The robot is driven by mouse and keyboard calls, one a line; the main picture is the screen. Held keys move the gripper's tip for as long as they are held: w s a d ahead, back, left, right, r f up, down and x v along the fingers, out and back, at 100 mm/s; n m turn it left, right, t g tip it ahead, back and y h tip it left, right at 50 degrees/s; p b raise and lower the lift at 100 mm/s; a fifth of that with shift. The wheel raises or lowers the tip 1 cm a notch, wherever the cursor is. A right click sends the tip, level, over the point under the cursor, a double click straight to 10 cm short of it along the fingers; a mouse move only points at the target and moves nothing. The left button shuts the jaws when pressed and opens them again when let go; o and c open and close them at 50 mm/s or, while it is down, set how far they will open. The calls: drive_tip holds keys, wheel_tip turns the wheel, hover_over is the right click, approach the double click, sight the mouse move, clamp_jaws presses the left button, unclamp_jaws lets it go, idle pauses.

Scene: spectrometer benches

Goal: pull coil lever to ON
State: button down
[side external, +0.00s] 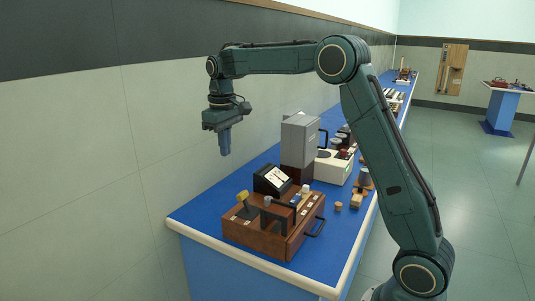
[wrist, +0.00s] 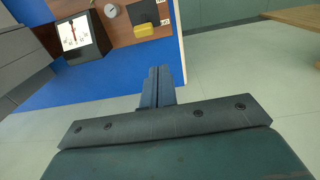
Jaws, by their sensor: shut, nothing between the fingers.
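A wooden instrument box (side external: 262,236) stands at the near end of the blue bench. A lever with a yellow knob (side external: 243,196) rises from its left part; I take this for the coil lever, but no label is readable. In the wrist view the yellow knob (wrist: 143,30) shows at the top, beside a dark plate on the wood. A black meter with a white face (side external: 273,180) sits at the back of the box and also shows in the wrist view (wrist: 75,36). My gripper (side external: 225,153) is shut and empty, pointing down, well above the bench and apart from the lever.
A tall grey housing (side external: 299,140) and a white device (side external: 333,168) stand behind the box. A black arch and a black side handle (side external: 315,227) stick out from the box. Small cork-coloured pieces (side external: 338,206) lie to its right. A tiled wall rises along the left.

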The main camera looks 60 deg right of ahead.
sight(245, 202)
drive_tip(key=w+d+f+g, duration=0.1)
drive_tip(key=w+d+f, duration=0.2)
drive_tip(key=f, duration=0.3)
drive_tip(key=shift+w, duration=0.9)
drive_tip(key=shift+d+f, duration=0.1)
drive_tip(key=shift+f, duration=0.05)
drive_tip(key=shift+s+f, duration=0.75)
drive_tip(key=shift+f, duration=0.6)
drive_tip(key=shift+s+f, duration=0.75)
drive_tip(key=shift+f, duration=0.6)
drive_tip(key=shift+s+f, duration=0.75)
drive_tip(key=shift+f, duration=0.6)
